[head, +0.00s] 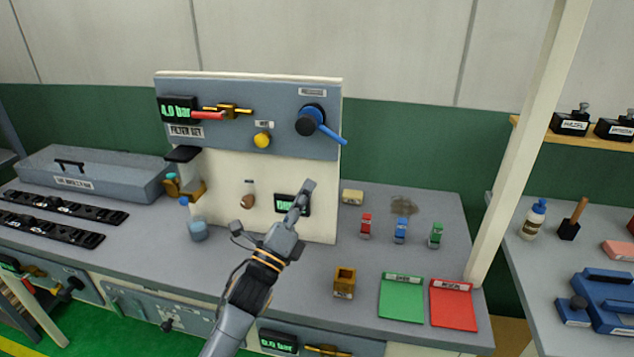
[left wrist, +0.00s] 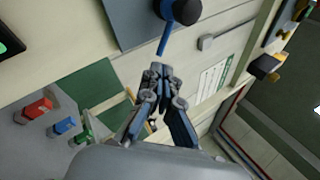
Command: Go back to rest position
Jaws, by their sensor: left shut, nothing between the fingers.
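My left gripper (head: 304,192) is in the head view in front of the lower part of the upright panel (head: 255,125), above the bench. Its fingers are shut with nothing between them. In the left wrist view the shut fingertips (left wrist: 158,72) point toward the panel, near the blue-handled valve (left wrist: 176,20). That valve (head: 312,121) is at the panel's upper right in the head view, with its handle slanting down to the right. The gripper partly covers the small green display (head: 284,203). My right gripper is in neither view.
Red (head: 366,225), blue (head: 401,230) and green (head: 436,235) clips stand on the bench right of the gripper. A small brown box (head: 344,284), a green mat (head: 401,300) and a red mat (head: 453,307) lie nearer the front. A bottle (head: 195,222) stands left. A pale post (head: 527,150) rises at right.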

